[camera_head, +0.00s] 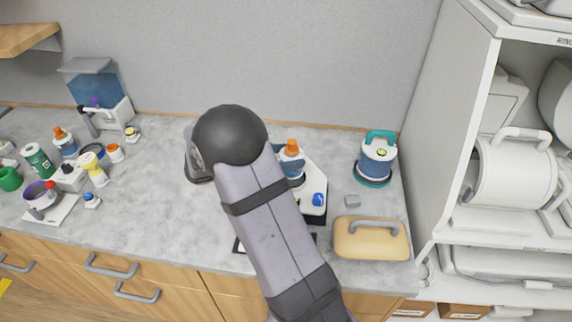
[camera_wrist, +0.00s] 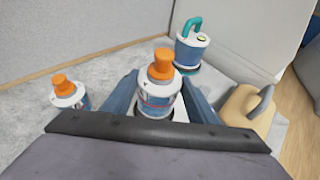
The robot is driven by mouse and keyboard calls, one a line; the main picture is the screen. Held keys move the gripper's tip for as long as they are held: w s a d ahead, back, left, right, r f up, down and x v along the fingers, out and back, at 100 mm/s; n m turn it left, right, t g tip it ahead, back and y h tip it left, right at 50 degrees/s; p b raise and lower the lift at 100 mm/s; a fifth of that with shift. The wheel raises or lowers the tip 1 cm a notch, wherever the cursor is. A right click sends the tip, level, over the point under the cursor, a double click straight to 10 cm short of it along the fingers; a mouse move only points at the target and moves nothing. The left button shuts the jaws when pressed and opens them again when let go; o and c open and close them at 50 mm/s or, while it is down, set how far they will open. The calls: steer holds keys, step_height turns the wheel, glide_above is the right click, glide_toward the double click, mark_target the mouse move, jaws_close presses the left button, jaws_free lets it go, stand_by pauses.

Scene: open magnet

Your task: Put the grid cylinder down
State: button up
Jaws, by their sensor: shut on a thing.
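The grid cylinder (camera_wrist: 158,98) is a white and blue bottle-like cylinder with an orange top. It stands upright in the middle of the wrist view, between the two blue fingers of my gripper (camera_wrist: 160,95), which is shut on it. The fingers hide its sides, and its base is partly hidden, so I cannot tell whether it touches the surface below. A similar orange-topped bottle (camera_wrist: 68,97) stands to its left, apart from it.
A teal-handled canister (camera_head: 376,160) and a beige case (camera_head: 370,240) stand on the right of the counter (camera_head: 160,200). Several bottles and a dispenser (camera_head: 98,92) crowd the left. A white shelf unit (camera_head: 455,130) borders the right.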

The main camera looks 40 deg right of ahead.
steer(key=shift+f+p, duration=0.4)
steer(key=shift+f, duration=1.4)
steer(key=shift+f, duration=0.3)
steer(key=o, duration=1.3)
steer(key=shift+r, duration=0.25)
steer(key=b+v, duration=0.4)
steer(key=v, duration=0.8)
steer(key=shift+a, duration=0.1)
